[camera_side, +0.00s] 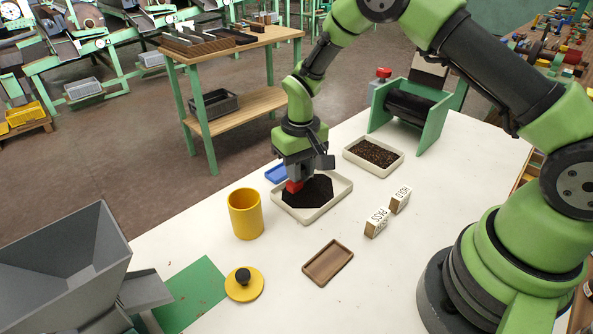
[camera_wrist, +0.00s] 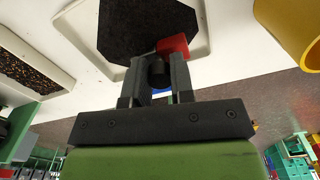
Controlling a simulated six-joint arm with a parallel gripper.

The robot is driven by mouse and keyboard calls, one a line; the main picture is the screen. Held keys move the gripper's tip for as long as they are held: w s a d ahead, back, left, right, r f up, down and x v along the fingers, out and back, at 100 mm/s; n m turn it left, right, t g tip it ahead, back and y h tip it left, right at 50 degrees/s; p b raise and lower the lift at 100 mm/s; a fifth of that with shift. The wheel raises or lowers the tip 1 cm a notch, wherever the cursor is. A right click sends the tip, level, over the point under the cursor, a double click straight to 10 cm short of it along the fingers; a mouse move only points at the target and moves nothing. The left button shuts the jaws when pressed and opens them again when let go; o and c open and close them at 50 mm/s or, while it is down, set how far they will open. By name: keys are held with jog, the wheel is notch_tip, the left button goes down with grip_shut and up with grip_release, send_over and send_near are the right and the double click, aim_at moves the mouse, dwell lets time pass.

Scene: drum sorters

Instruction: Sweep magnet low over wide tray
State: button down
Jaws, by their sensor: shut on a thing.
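My gripper (camera_side: 296,176) points down over the left part of the wide cream tray (camera_side: 333,205), which holds a bed of black grains (camera_side: 318,192). It is shut on the red magnet (camera_side: 294,187), low at the grains; I cannot tell whether they touch. In the wrist view the fingers (camera_wrist: 158,66) close around a dark round part, with the red magnet body (camera_wrist: 174,46) just beyond. The black bed (camera_wrist: 140,25) and tray rim (camera_wrist: 205,30) lie behind it. The magnet's underside is hidden.
A second cream tray with brown grains (camera_side: 374,154) stands behind right, near the green drum frame (camera_side: 410,108). A yellow cup (camera_side: 245,214), yellow lid (camera_side: 244,285), brown tray (camera_side: 328,263), PASS block (camera_side: 377,222) and HOLD block (camera_side: 400,199) stand nearby. A blue item (camera_side: 276,173) is partly hidden.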

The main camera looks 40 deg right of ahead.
jog(key=shift+w+d, duration=0.3)
jog(key=shift+d, duration=0.65)
jog(key=shift+w+d, duration=0.25)
jog(key=shift+d, duration=0.75)
jog(key=shift+w+d, duration=0.3)
jog(key=shift+d, duration=0.65)
jog(key=shift+a, duration=3.9)
jog(key=shift+d, duration=0.2)
jog(key=shift+s+d, duration=0.4)
jog(key=shift+d, duration=0.85)
jog(key=shift+s+d, duration=0.35)
jog(key=shift+d, duration=0.85)
jog(key=shift+s+d, duration=0.4)
jog(key=shift+d, duration=0.85)
